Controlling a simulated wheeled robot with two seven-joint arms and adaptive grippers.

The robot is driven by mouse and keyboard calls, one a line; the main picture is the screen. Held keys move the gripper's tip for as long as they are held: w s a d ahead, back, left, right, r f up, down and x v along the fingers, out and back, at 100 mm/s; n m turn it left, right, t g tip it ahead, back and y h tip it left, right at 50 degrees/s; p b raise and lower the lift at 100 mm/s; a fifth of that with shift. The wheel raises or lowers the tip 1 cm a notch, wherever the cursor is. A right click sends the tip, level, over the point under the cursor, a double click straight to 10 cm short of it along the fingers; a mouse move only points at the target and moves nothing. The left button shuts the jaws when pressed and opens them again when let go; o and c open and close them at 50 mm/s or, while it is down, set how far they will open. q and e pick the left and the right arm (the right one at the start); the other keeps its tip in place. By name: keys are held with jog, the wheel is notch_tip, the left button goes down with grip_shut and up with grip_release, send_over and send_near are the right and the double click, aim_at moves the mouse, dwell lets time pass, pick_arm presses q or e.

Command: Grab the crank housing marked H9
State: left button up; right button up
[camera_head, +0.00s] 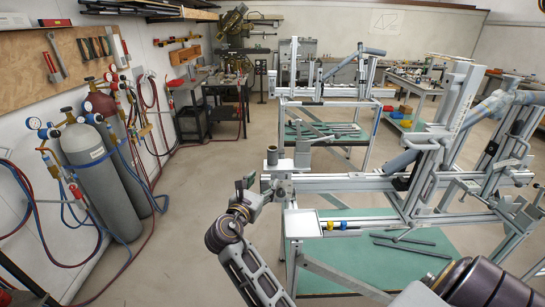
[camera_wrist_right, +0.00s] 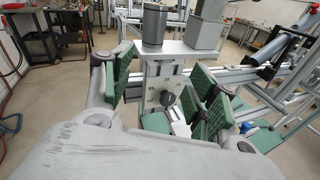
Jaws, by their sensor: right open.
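My right gripper (camera_head: 254,192) is at the left end of the nearer frame jig in the head view. In the right wrist view my right gripper (camera_wrist_right: 163,82) is open, with green ribbed pads on either side of a light metal plate (camera_wrist_right: 157,78) with a scale and a dark knob. A grey cylinder (camera_wrist_right: 153,24) stands above that plate; it also shows in the head view (camera_head: 272,156). I cannot read an H9 mark in either view, so I cannot tell which part is the housing. My left gripper is not in view.
A square grey post (camera_wrist_right: 207,24) stands right of the cylinder. The jig's rails (camera_head: 350,183) extend right over a green shelf (camera_head: 330,270) with loose bars. Gas cylinders (camera_head: 100,175) and hoses stand at the left wall. The floor (camera_head: 190,215) between is clear.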

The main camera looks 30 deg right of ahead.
aim_at(272, 157)
jog(key=r, duration=0.1)
jog(key=r+n, duration=0.1)
jog(key=r+h, duration=0.1)
jog(key=shift+w+a+n, duration=0.3)
jog(key=shift+w+a, duration=0.05)
jog(key=shift+w, duration=0.05)
jog(key=shift+f, duration=0.1)
jog(key=b+x, duration=0.2)
jog(key=x, duration=0.5)
jog(key=shift+w+b, duration=0.1)
jog(key=shift+b, duration=0.3)
jog(key=shift+x, duration=0.8)
jog(key=shift+w+b, duration=0.1)
jog(key=shift+b, duration=0.2)
